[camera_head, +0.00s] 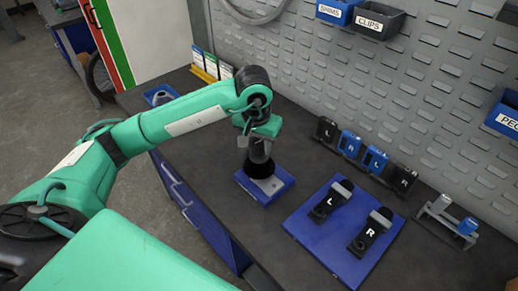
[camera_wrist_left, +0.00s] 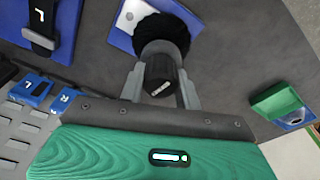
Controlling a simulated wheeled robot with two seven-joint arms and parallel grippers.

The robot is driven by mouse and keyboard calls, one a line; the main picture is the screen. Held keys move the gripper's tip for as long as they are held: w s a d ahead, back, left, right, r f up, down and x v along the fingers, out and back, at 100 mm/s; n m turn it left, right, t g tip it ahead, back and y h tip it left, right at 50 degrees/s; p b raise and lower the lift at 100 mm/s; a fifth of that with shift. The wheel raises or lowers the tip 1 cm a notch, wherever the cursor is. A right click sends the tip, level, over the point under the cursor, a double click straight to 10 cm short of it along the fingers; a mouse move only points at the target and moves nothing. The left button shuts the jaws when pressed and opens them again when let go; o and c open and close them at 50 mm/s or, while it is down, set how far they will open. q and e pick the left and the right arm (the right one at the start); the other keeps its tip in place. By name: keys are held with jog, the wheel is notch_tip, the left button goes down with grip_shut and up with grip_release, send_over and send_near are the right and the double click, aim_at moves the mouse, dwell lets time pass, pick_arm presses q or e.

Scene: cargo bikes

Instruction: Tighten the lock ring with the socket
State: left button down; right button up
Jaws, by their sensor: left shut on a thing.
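My left gripper (camera_head: 260,143) reaches down over a small blue stand (camera_head: 247,187) on the workbench. In the left wrist view its two fingers (camera_wrist_left: 161,90) are shut on a dark cylindrical tool, which I take for the socket (camera_wrist_left: 160,72). Below the socket is a wide black round part (camera_wrist_left: 165,32), over the pale plate of the blue stand (camera_wrist_left: 122,40). In the head view the black round part (camera_head: 261,168) meets the stand's plate. I cannot tell the lock ring apart from it; the contact is hidden. My right gripper is not in view.
A blue mat (camera_head: 318,243) to the right holds two black parts marked L and R. Several black and blue lettered parts (camera_head: 373,159) stand behind it, with a metal holder (camera_head: 445,220) at far right. A perforated wall (camera_head: 370,80) with bins closes the back.

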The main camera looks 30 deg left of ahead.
pick_arm(q)
jog(key=shift+s+f+b, duration=0.1)
jog(key=shift+f+b, duration=0.15)
jog(key=shift+b, duration=0.1)
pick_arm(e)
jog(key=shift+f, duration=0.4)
pick_arm(q)
jog(key=shift+b, duration=0.3)
jog(key=shift+f+m+b, duration=0.1)
jog(key=shift+m+b, duration=0.55)
jog(key=shift+m, duration=0.25)
jog(key=shift+m+b, duration=0.8)
jog(key=shift+b, duration=0.1)
jog(key=shift+m+h+b, duration=0.3)
jog(key=shift+m+b, duration=0.4)
jog(key=shift+b, duration=0.05)
jog(key=shift+d+m+b, duration=0.1)
jog(key=shift+m+b, duration=0.25)
jog(key=shift+m, duration=0.05)
jog(key=shift+m+b, duration=0.3)
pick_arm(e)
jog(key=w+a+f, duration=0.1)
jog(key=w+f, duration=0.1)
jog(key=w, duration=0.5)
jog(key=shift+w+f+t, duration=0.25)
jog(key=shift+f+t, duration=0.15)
